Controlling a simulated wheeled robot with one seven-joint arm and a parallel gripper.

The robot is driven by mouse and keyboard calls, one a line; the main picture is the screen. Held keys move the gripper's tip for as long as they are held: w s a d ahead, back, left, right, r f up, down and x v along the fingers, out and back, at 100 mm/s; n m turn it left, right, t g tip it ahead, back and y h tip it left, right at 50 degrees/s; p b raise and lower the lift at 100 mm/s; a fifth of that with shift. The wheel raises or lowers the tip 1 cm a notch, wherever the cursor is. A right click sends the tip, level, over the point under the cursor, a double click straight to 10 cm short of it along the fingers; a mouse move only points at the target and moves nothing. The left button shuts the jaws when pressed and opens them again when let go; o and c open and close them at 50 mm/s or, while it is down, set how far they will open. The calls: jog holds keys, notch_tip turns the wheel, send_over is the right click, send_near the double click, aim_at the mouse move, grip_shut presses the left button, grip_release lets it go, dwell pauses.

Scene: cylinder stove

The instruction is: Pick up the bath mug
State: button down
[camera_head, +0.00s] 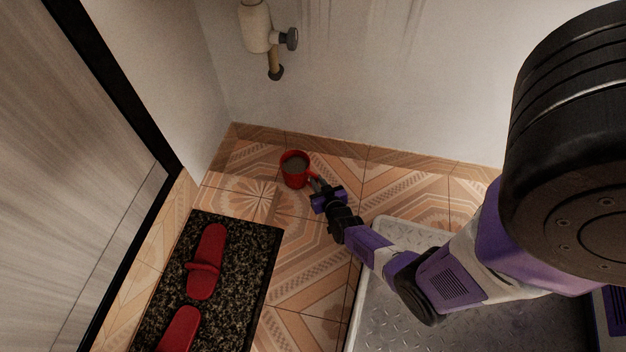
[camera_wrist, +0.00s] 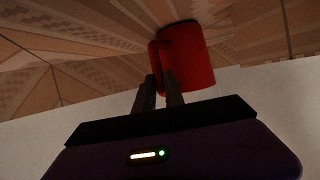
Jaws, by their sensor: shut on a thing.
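The bath mug (camera_head: 294,170) is a red cup with a dark inside, near the far wall on the tiled floor area. It appears upright in the head view; I cannot tell whether it touches the floor. My gripper (camera_head: 314,184) reaches it from the lower right, at its handle side. In the wrist view the red mug (camera_wrist: 190,58) sits just beyond my fingers, and my gripper (camera_wrist: 160,88) is shut on its handle. The fingertips partly cover the handle.
A dark speckled mat (camera_head: 243,270) with red slippers (camera_head: 207,262) lies at the lower left, beside a door (camera_head: 60,130). A grey metal platform (camera_head: 385,325) lies under my arm. Tiled floor around the mug is clear.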

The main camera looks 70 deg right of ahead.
notch_tip(320, 180, up, 20)
jog(key=p, duration=1.6)
jog(key=c, duration=2.1)
grip_release()
grip_shut()
